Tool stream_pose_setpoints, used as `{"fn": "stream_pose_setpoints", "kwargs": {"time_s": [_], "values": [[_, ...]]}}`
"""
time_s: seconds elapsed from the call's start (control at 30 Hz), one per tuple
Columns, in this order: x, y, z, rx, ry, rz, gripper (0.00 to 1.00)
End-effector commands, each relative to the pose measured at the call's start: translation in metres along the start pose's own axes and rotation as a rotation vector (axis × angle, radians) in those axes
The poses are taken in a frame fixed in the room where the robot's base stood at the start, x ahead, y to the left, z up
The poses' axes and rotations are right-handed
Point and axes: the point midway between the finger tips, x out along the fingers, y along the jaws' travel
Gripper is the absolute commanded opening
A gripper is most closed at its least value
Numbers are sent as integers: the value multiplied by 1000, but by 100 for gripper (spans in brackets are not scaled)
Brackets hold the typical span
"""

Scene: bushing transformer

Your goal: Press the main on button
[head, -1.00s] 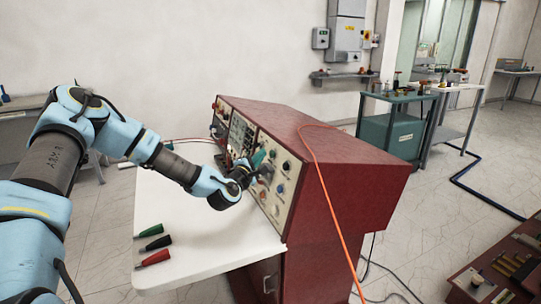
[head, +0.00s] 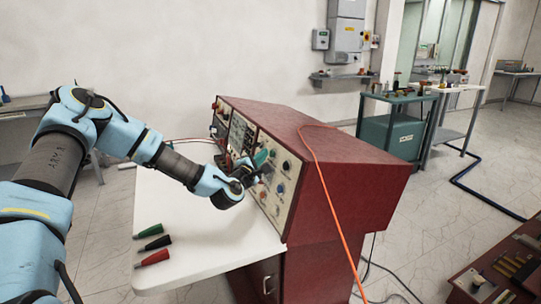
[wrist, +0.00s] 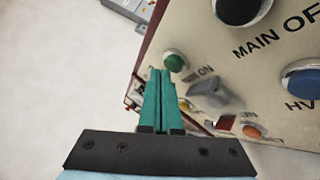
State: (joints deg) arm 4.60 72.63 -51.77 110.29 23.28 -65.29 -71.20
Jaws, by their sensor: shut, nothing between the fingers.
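The green button (wrist: 175,60) sits on the cream control panel in the wrist view, with a partly hidden label ending in "ON" beside it. My gripper (wrist: 160,74) is shut and empty, its teal fingers pointing at the panel with their tips just beside the green button's lower left edge. I cannot tell whether they touch it. In the head view my gripper (head: 262,157) is at the sloped front of the red console (head: 345,150), and the green button cannot be made out there.
Near the green button are a black button (wrist: 240,8) labelled "MAIN OFF", a blue button (wrist: 302,82) labelled "HV", a grey knob (wrist: 210,93) and an orange button (wrist: 250,132). Red (head: 152,258) and green (head: 148,230) probes lie on the white tabletop (head: 215,250).

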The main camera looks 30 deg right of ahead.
Motion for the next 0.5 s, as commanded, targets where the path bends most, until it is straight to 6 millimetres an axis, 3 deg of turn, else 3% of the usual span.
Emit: {"fn": "stream_pose_setpoints", "kwargs": {"time_s": [0.5], "values": [[4,-3,3,0,-1,0,0]]}}
